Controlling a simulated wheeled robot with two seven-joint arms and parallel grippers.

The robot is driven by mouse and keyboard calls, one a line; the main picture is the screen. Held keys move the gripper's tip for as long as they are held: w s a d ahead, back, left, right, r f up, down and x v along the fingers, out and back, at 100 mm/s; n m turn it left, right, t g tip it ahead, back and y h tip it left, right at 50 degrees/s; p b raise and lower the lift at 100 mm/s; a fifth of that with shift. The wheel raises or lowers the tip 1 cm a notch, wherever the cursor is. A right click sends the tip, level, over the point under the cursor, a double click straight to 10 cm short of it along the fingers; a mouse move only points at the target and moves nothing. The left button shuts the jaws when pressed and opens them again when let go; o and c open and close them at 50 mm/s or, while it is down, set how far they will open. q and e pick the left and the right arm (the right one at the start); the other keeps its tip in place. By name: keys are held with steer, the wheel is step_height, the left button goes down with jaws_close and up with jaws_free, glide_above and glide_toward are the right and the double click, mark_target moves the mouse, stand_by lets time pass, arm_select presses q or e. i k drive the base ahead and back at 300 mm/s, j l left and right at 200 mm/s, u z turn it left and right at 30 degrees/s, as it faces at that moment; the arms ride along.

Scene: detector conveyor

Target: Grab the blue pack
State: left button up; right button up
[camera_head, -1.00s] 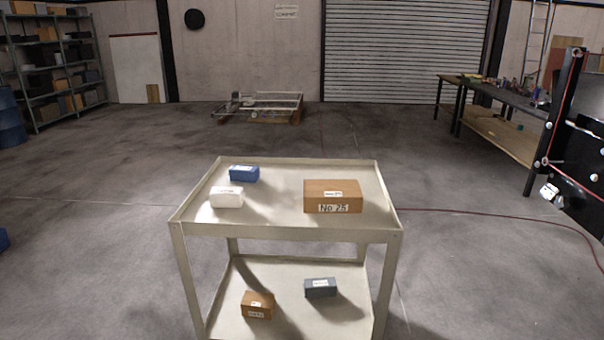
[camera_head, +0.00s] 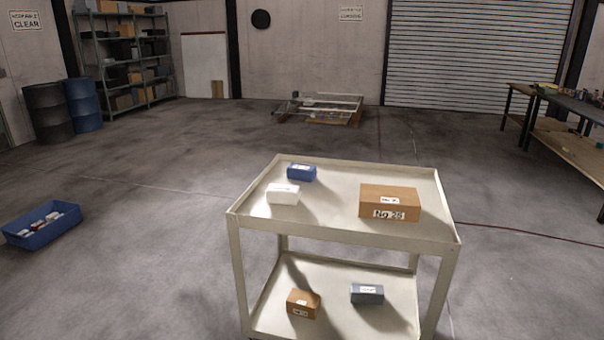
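The blue pack (camera_head: 301,173) is a small box with a white label. It lies at the far left of the top shelf of a cream two-shelf cart (camera_head: 345,238). A white pack (camera_head: 283,194) lies just in front of it and slightly left. A larger brown box (camera_head: 389,203) marked "No 25" stands to the right on the same shelf. Neither of my grippers shows in the view now.
The cart's lower shelf holds a small brown box (camera_head: 303,304) and a grey box (camera_head: 367,294). A blue crate (camera_head: 42,226) with several items is on the floor at left. A workbench (camera_head: 560,125) stands at right. Floor around the cart is clear.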

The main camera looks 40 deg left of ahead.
mark_target(296, 171)
steer(key=i+j, duration=0.2)
steer(key=j, duration=0.6)
steer(key=i+j, duration=0.15)
steer(key=j, duration=0.65)
steer(key=i+j, duration=0.2)
steer(key=j, duration=0.6)
steer(key=i+j, duration=0.2)
steer(key=j, duration=0.55)
steer(key=i+j, duration=0.15)
steer(key=j, duration=0.65)
steer(key=i+j, duration=0.2)
steer(key=j, duration=0.6)
steer(key=i+j, duration=0.2)
steer(key=j, duration=0.6)
steer(key=i+j, duration=0.15)
steer(key=j, duration=0.65)
